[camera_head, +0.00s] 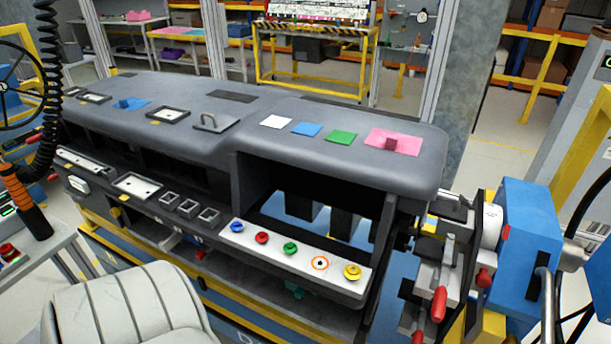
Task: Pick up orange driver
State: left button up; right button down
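The orange driver (20,190) is at the left edge of the head view. It has an orange and black body and appears upright below a coiled black cable (47,75). Its lower end is in front of or beside a grey table (50,262) at the lower left; I cannot tell whether it touches it. Neither of my grippers shows in this view.
A dark dashboard module (180,145) fills the middle, with a white strip of coloured knobs (335,277) at its front. A light seat (125,310) is at the bottom. A blue clamping fixture (525,225) with red handles stands on the right.

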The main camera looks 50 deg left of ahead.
aim_at(18, 191)
jog(key=u, duration=3.2)
jog(key=i+j, duration=0.65)
jog(key=i, duration=0.25)
jog(key=z, duration=0.05)
